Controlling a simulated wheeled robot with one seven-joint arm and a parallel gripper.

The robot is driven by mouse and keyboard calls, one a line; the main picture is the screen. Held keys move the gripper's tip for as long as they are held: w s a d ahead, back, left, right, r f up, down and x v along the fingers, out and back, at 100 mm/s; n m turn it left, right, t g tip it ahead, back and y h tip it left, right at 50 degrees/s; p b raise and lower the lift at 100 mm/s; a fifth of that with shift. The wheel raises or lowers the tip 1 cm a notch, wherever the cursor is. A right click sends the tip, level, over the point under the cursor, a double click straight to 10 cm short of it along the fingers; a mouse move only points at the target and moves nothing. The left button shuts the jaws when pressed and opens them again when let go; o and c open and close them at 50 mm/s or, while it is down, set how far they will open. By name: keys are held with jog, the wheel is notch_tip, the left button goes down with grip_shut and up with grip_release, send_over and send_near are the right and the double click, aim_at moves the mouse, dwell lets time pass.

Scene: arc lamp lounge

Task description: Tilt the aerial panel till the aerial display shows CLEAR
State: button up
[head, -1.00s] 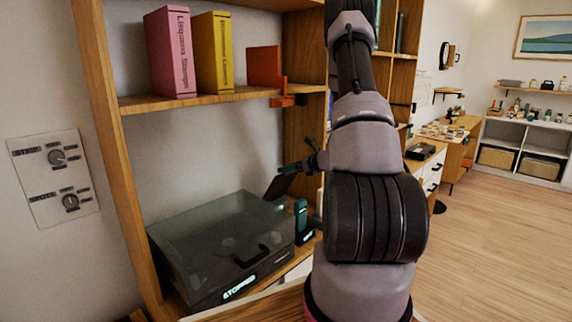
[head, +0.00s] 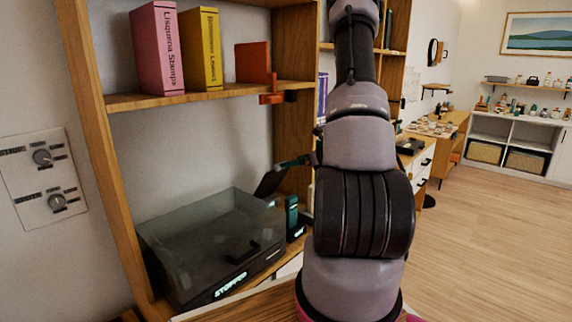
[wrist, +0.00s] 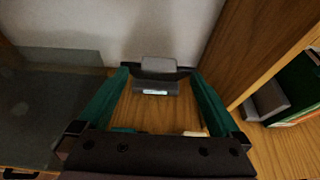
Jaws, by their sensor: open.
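In the wrist view a small dark fixture with a grey block on top, which looks like the aerial panel (wrist: 158,66), stands near the wall. A small lit aerial display (wrist: 155,92) sits under it, its text too small to read. My gripper (wrist: 158,76) is open, with a green finger on either side of the fixture. I cannot tell whether either finger touches it. In the head view a dark tilted plate (head: 270,181), probably the panel, shows behind the case. A dark green finger (head: 296,162) is beside its top, and my arm hides the rest.
A dark case with a clear lid (head: 205,240) reads STOPPED. A teal upright object (head: 292,214) stands at its right. A wooden upright (wrist: 265,45) stands close to my right finger.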

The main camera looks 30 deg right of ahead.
jog(key=shift+v, duration=1.5)
jog(key=s+a+r+n+g+y, duration=0.2)
jog(key=s+a+r+n+g, duration=0.1)
jog(key=a+r+n, duration=0.55)
jog(key=s+a+r+n+g+y, duration=0.3)
jog(key=a+r+n, duration=0.25)
jog(key=a, duration=0.55)
jog(key=s+a+r+n+h, duration=0.2)
jog(key=s+r+n+h, duration=0.1)
jog(key=s+r+n, duration=0.2)
jog(key=s+a+r+n+h, duration=0.2)
jog(key=s+r+n+h, duration=0.2)
jog(key=s+n, duration=0.5)
jog(key=shift+s+r+t+h, duration=0.3)
jog(key=shift+s+r, duration=0.8)
jog(key=shift+s, duration=0.4)
